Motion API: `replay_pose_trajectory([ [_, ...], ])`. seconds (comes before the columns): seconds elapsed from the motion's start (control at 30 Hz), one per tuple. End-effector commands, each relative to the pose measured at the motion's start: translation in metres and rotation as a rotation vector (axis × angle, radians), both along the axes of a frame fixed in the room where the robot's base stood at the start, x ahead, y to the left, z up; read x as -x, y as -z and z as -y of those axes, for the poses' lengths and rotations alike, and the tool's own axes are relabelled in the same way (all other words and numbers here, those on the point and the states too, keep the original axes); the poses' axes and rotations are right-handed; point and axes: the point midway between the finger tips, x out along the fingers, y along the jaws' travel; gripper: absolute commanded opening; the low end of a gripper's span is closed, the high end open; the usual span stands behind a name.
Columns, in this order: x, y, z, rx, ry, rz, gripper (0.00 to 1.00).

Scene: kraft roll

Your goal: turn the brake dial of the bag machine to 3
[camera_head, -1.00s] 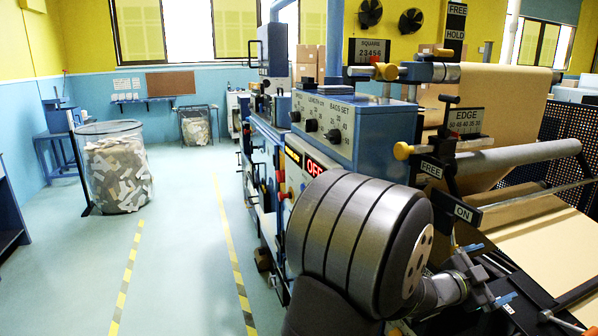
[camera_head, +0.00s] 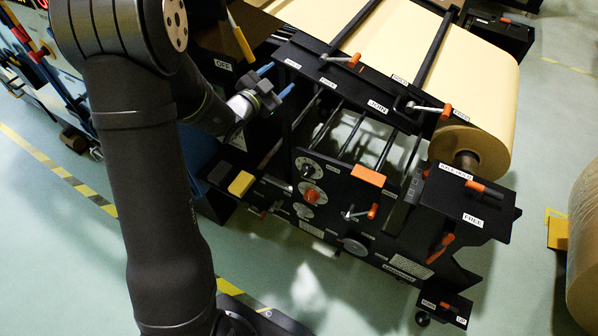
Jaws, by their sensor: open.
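The black unwind end of the bag machine (camera_head: 400,190) fills the middle and right. Its side panel bears a round dial with a dark knob (camera_head: 307,171), a dial with an orange-red knob (camera_head: 310,196) below it, and a small pale dial (camera_head: 303,211) lower still. I cannot read their markings or tell which is the brake dial, nor its setting. My gripper (camera_head: 282,77) is open and empty, with two blue-tipped fingers apart. In the picture it is above and left of the dials, near the machine's upper left corner, touching no dial.
A kraft paper roll (camera_head: 475,150) sits on the machine. Orange-handled levers (camera_head: 345,60) stick out along the top rail, and an orange block (camera_head: 368,176) is right of the dials. A yellow block (camera_head: 241,183) is to their left. Floor in front is free.

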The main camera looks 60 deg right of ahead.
Motion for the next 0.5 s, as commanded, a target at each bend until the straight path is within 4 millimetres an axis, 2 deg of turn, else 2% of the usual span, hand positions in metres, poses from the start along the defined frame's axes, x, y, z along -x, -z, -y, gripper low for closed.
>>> replay_pose_trajectory([
  [0.03,0.004,0.026,-0.005,-0.010,0.012,0.001,0.60],
  [0.2,0.021,0.095,-0.027,-0.001,0.051,0.033,0.60],
  [0.37,0.038,0.154,-0.056,0.015,0.069,0.060,0.60],
  [0.5,0.055,0.198,-0.087,0.031,0.069,0.084,0.60],
])
